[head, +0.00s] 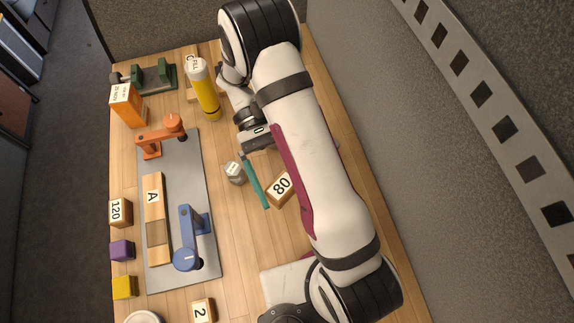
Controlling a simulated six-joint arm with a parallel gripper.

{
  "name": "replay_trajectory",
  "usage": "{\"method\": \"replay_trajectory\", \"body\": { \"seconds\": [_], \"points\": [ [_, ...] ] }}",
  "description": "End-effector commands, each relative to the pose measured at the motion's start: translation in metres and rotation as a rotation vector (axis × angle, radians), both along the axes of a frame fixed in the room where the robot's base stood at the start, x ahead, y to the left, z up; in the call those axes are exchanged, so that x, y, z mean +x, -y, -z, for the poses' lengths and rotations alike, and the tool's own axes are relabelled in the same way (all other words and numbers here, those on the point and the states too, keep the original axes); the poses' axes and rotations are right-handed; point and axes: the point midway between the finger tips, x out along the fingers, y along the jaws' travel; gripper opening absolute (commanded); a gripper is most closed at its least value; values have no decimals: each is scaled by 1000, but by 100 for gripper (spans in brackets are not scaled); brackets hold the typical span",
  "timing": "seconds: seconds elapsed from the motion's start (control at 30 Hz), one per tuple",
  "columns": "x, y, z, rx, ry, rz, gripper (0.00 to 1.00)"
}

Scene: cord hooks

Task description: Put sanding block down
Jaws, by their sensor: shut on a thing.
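My gripper (257,139) is above the middle of the wooden bench, seen from above and behind. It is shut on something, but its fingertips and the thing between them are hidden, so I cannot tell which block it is. A wooden block marked 80 (281,188) sits below the gripper in the picture, close beside my arm link and apart from the gripper. Another wooden block marked 120 (120,212) stands at the left edge of the bench. A teal bar (255,181) lies between the gripper and the 80 block.
A grey mat (180,281) holds an orange hook (160,137), a blue hook (189,238) and a long wooden piece marked A (154,195). A yellow cylinder (204,92) and a small grey jar (235,172) stand near the gripper. Bare wood (220,215) shows right of the mat.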

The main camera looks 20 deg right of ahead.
Motion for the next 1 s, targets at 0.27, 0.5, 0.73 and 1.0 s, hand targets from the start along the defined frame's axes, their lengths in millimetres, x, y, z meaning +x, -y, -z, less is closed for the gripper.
{"method": "replay_trajectory", "body": {
  "seconds": [0.27,0.5,0.73,1.0],
  "points": [
    [15,48,2,3,-3,-1015,29],
    [63,43,-3,5,-1,-1642,29],
    [77,34,26,6,-4,-1792,28],
    [77,34,76,5,2,-1787,28]
  ]
}}
